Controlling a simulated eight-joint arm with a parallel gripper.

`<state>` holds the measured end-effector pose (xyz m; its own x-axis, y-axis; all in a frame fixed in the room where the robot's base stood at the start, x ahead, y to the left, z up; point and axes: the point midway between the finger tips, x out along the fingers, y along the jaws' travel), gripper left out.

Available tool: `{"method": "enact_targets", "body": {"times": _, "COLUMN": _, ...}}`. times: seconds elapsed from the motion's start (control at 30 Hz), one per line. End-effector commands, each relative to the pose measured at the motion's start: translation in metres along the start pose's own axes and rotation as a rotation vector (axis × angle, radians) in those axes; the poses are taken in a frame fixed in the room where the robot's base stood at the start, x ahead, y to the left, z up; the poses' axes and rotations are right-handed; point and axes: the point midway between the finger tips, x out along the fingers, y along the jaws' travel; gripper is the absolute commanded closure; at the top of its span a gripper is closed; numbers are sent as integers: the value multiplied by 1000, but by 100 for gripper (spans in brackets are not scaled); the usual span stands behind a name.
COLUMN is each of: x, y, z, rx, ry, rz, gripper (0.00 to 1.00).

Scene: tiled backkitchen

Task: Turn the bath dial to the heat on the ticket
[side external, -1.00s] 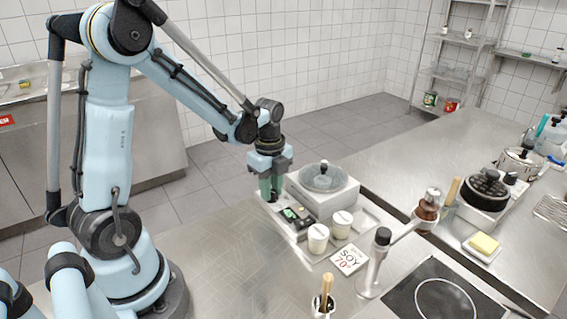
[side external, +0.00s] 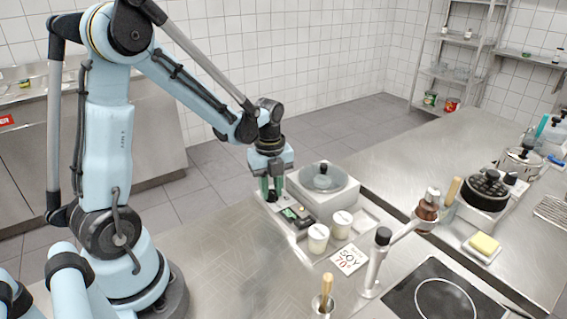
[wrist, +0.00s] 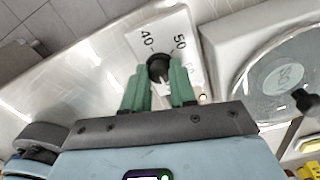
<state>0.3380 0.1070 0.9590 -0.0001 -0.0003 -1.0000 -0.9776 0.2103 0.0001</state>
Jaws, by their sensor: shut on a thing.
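I cannot tell where the pointer stands. In the side view my gripper (side external: 271,193) reaches down to the dial beside the bath. The bath (side external: 322,188) is a white box with a clear, black-knobbed lid; it also shows in the wrist view (wrist: 222,48). The ticket (side external: 349,259) reads SOY 70°.
Two white lidded cups (side external: 318,238) stand between the ticket and the bath. A small dark unit with a green display (side external: 290,214) sits close to my gripper. The counter's left front is clear.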

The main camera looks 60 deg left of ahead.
Motion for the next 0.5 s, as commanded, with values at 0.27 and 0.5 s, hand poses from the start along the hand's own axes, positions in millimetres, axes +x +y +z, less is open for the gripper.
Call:
{"method": "enact_targets", "body": {"times": 0.27, "x": 0, "y": 0, "z": 0, "rx": 0, "ry": 0, "rz": 1, "gripper": 53}}
{"method": "enact_targets", "body": {"times": 0.5, "x": 0, "y": 0, "z": 0, "rx": 0, "ry": 0, "rz": 0, "gripper": 48}}
